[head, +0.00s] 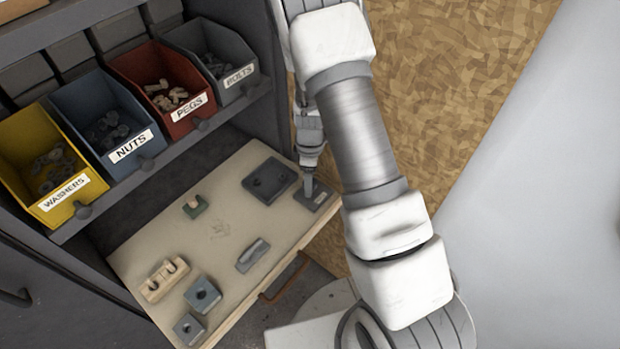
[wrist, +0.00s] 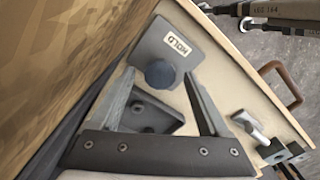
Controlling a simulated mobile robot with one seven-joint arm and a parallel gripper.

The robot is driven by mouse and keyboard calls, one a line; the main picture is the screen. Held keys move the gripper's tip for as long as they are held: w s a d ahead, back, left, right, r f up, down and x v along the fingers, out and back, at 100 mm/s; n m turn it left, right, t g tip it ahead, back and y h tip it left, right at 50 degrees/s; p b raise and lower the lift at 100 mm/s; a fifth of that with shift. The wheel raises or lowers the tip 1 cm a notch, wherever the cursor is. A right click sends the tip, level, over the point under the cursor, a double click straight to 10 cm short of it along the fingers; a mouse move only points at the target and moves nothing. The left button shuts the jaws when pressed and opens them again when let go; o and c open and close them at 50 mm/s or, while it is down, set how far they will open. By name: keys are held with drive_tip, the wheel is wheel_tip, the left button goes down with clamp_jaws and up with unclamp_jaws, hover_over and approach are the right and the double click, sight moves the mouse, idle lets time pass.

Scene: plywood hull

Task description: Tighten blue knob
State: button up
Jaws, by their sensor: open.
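The blue knob (wrist: 160,74) is round and dark blue. It sits on a grey plate (wrist: 180,38) with a white label that seems to read MOLD, on the board in the wrist view. In the head view that plate (head: 322,203) lies at the right end of the board, and my gripper hides most of the knob. My gripper (wrist: 160,72) is open, with one finger on each side of the knob in the wrist view. I cannot tell whether a finger touches it. In the head view my gripper (head: 309,180) points down over the plate.
A dark square tray-like block (head: 268,181) lies left of the plate. Labelled bins, such as the red PEGS bin (head: 163,72), stand behind. A plywood wall is close on the right.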

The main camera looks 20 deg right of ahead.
drive_tip(key=shift+f, duration=0.2)
clamp_jaws()
idle(0.3)
